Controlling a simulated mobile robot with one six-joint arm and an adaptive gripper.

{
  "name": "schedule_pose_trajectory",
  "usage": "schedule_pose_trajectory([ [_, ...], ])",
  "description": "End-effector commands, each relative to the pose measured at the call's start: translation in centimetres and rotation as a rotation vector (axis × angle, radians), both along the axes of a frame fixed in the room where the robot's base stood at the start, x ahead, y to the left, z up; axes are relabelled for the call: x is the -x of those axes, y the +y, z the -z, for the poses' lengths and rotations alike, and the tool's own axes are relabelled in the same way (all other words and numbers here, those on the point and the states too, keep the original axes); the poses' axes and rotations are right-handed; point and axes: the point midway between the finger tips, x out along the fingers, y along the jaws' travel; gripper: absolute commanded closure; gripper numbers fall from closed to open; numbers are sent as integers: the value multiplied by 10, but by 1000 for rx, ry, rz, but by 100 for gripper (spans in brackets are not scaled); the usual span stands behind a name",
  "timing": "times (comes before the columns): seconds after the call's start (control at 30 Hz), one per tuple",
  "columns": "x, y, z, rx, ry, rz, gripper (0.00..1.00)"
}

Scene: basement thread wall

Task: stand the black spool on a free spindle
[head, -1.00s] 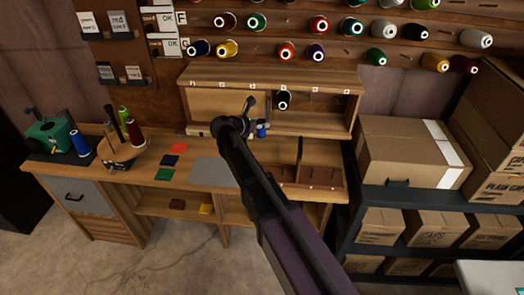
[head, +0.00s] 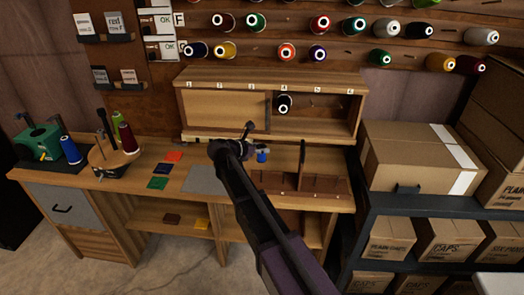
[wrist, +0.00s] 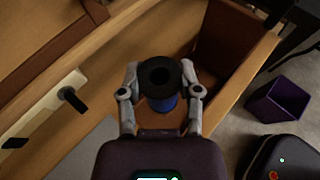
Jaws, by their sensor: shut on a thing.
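A black spool with a white end (head: 284,103) sits in the upright shelf box, under label 4, its end facing out. My gripper (head: 258,147) is over the desk in front of that box, below and left of the black spool. In the wrist view my gripper (wrist: 160,95) is shut on a spool with a dark ringed top and a blue lower part (wrist: 162,104). The blue part also shows under the fingers in the head view. A round wooden stand (head: 110,158) at the left carries green and maroon cones and bare upright rods.
A blue cone (head: 70,150) and a green device (head: 38,143) are left of the stand. Coloured squares and a grey mat (head: 205,178) lie on the desk. A divided wooden tray (head: 318,188) is right of my gripper. Boxes (head: 420,158) fill the right shelf.

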Motion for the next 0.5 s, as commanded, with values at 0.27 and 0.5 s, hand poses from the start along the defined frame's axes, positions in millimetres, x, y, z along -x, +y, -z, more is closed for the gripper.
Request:
schedule_pose_trajectory([
  [0.27,0,0,1,0,0,-1,74],
  [0.5,0,1,9,0,0,-2,74],
])
